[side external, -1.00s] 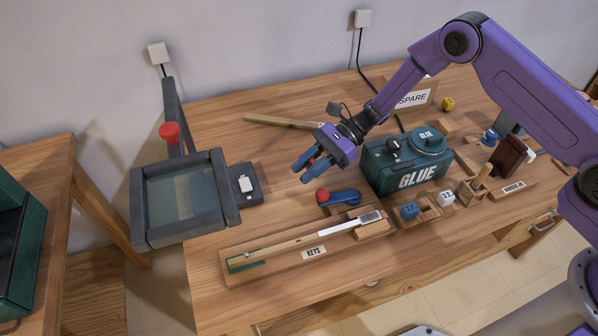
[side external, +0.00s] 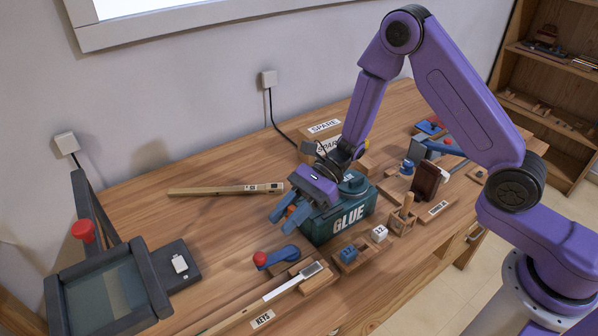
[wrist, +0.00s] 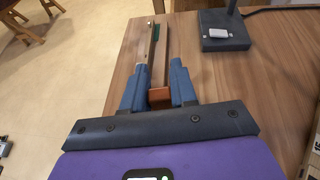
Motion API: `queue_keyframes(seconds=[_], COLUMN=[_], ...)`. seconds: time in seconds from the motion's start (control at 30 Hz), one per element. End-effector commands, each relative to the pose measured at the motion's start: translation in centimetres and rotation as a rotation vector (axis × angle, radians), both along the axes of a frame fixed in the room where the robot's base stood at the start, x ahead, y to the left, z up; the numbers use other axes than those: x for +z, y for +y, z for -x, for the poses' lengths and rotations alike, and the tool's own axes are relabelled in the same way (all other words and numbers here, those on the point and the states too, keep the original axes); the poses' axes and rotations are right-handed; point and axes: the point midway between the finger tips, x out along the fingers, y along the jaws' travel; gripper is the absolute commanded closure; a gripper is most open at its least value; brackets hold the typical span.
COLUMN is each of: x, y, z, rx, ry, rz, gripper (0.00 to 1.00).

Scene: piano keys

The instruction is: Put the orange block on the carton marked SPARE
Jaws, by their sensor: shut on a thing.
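My gripper (side external: 284,214) is shut on the orange block (side external: 291,210), which shows as a small patch between the blue fingers. In the wrist view, the orange block (wrist: 159,95) sits between the fingertips of my gripper (wrist: 158,85). The carton marked SPARE (side external: 308,148) stands at the back of the table, behind my gripper and wrist, with labels on its top and front. My wrist hides part of its front. My gripper is at the left end of the green GLUE box (side external: 343,220); the exact gap cannot be told.
A wooden bar (side external: 210,191) lies at the back left. A blue lever with a red knob (side external: 260,258) and the KEYS board (side external: 240,318) are in front. A dark frame (side external: 150,285) stands at left. Numbered blocks (side external: 379,233) lie right of the lever. The table's middle left is clear.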

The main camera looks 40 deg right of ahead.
Motion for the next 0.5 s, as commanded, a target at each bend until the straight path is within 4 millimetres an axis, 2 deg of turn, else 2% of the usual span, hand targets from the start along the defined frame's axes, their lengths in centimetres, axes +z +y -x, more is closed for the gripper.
queue_keyframes(seconds=[0.17, 0.27, 0.4, 0.5], x=[2.0, 3.3, 5.2, 6.5], y=[-4.3, -7.7, -13.0, -17.1], z=[-5.4, -8.4, -11.8, -13.5], rx=[-0.256, -0.426, -0.658, -0.823], ry=[-0.004, -0.004, -0.005, -0.005], rz=[-0.002, -0.001, -0.002, -0.002], gripper=[1.00, 1.00, 1.00, 1.00])
